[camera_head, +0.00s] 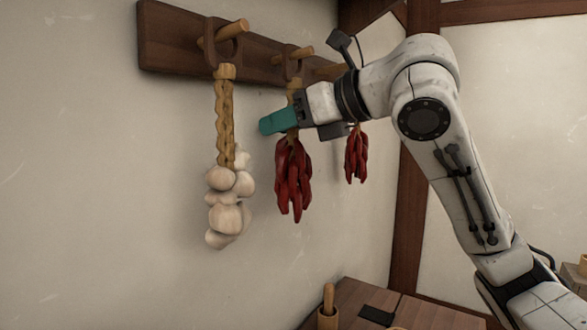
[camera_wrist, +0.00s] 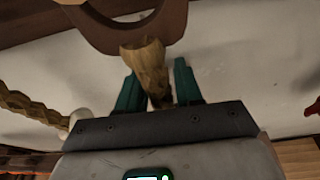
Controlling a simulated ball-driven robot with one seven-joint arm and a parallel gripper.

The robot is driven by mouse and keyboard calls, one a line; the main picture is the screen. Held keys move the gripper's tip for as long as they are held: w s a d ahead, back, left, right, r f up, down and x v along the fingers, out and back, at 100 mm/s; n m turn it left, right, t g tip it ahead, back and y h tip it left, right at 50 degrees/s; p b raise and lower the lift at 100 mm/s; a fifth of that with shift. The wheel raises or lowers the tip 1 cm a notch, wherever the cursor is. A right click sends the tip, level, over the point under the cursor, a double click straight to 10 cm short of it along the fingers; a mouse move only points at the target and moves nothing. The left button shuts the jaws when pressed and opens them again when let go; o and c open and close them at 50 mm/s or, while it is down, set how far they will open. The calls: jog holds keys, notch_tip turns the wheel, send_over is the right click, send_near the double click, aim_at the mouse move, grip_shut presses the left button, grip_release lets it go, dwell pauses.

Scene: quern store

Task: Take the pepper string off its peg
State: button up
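The nearer red pepper string (camera_head: 293,180) hangs upright from the middle peg (camera_head: 301,52) by a straw-coloured cord and a dark brown loop (camera_head: 283,66). My gripper (camera_head: 278,121) is at the cord, just above the peppers; one teal finger hides part of it in the head view. In the wrist view, my gripper's teal fingers (camera_wrist: 160,84) stand apart, one on each side of the straw cord (camera_wrist: 148,68), with some gap visible. The brown loop (camera_wrist: 100,32) is above them. The peppers are hidden there.
A garlic braid (camera_head: 226,190) hangs from the left peg (camera_head: 222,34), close to the left. A smaller-looking pepper string (camera_head: 356,155) hangs to the right, its top hidden by my arm. The dark peg rail (camera_head: 165,40) is on the wall. A wooden table (camera_head: 350,300) stands below.

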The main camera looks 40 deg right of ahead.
grip_shut()
jog(key=shift+r, duration=0.1)
dwell(0.3)
jog(key=shift+r, duration=0.75)
jog(key=s+d+b, duration=0.1)
jog(key=s, duration=0.8)
jog(key=s+d+b, duration=0.2)
jog(key=s, duration=0.6)
jog(key=shift+s+d+r, duration=0.25)
jog(key=shift+s+r, duration=0.1)
jog(key=shift+r, duration=0.1)
